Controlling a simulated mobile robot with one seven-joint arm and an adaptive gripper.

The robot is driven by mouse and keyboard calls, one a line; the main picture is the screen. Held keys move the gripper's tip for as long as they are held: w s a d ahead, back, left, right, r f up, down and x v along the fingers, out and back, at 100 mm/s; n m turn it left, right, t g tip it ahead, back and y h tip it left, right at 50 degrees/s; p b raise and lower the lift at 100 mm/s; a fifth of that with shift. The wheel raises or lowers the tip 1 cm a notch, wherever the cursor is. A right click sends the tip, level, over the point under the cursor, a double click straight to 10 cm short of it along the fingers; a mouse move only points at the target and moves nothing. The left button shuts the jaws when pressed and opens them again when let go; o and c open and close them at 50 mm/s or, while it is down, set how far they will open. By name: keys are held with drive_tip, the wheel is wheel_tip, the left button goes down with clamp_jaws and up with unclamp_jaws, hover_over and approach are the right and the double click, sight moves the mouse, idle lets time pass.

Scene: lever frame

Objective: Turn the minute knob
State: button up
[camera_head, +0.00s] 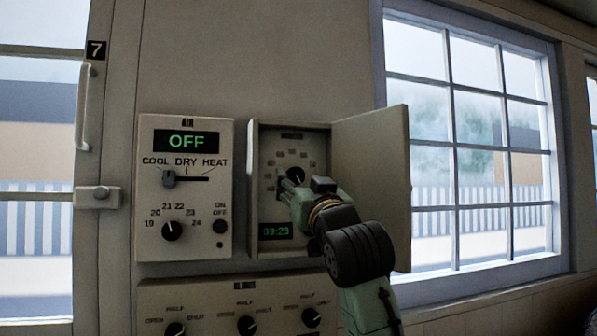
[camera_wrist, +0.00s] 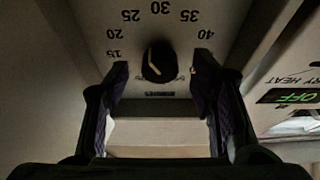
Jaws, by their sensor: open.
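The dark round minute knob (camera_head: 296,174) is inside the open timer box on the wall. In the wrist view, the knob (camera_wrist: 158,62) shows a pale pointer mark and printed numbers from 15 to 40 that appear upside down. My gripper (camera_head: 285,182) reaches into the box from the lower right and partly covers the dial. In the wrist view, my gripper (camera_wrist: 158,76) is open, with one dark finger on each side of the knob and visible gaps between. Whether the fingertips have reached the knob's depth is hard to tell. A display (camera_head: 276,231) below reads 09:25.
The box's door (camera_head: 372,180) stands open on the right, close beside my arm. A control panel (camera_head: 186,240) reading OFF is on the left. Another panel (camera_head: 205,295) with several knobs is below. A window (camera_head: 475,140) is to the right.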

drive_tip(key=shift+w+a+r, duration=0.15)
drive_tip(key=shift+w+r, duration=0.05)
drive_tip(key=shift+w, duration=0.35)
drive_tip(key=c, duration=1.1)
drive_tip(key=shift+c, duration=0.2)
drive_tip(key=shift+a+m, duration=0.1)
drive_tip(key=shift+m, duration=0.4)
